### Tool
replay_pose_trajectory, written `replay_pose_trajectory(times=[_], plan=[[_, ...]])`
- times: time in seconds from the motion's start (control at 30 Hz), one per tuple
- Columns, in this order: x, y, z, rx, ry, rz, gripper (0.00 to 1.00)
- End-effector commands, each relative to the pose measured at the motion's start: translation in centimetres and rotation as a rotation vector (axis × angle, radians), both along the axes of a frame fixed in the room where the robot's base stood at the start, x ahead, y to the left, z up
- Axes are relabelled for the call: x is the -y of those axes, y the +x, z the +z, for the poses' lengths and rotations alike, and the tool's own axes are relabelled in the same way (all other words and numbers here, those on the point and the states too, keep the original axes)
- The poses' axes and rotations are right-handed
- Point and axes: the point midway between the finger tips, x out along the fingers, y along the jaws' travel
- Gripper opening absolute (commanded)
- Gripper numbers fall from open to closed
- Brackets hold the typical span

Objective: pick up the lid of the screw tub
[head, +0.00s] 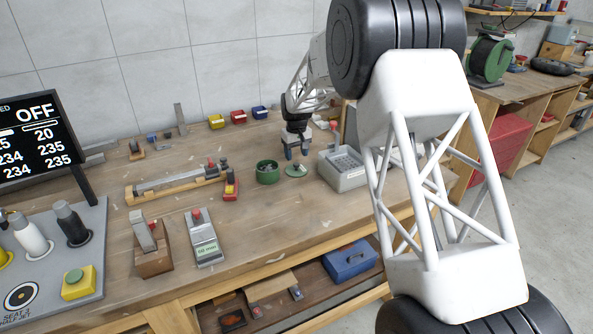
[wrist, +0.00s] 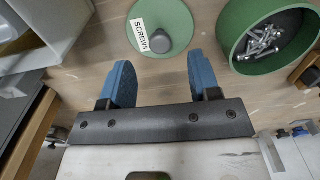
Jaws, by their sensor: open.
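The green round lid (head: 296,171) lies flat on the bench, with a grey knob on top. In the wrist view the lid (wrist: 176,16) carries a white "SCREWS" label, and its knob (wrist: 160,41) lies ahead of the fingers, roughly midway between them. The green screw tub (head: 267,172) stands open to the left of the lid in the head view; the wrist view shows silver screws (wrist: 262,40) inside the tub (wrist: 232,45). My gripper (head: 297,152) is open and empty above the lid, its blue fingers (wrist: 155,78) apart. I cannot tell its exact height above the knob.
Small yellow, red and blue bins (head: 238,117) stand along the wall. Bare bench (head: 275,215) lies in front of the lid.

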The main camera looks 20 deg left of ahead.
Motion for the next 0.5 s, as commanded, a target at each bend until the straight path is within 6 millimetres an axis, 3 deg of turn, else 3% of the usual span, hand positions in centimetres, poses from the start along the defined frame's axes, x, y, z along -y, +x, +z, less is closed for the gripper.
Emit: replay_pose_trajectory(times=[0.5], plan=[[0.1, -0.1, -4.8, -0.001, -0.001, 0.000, 0.57]])
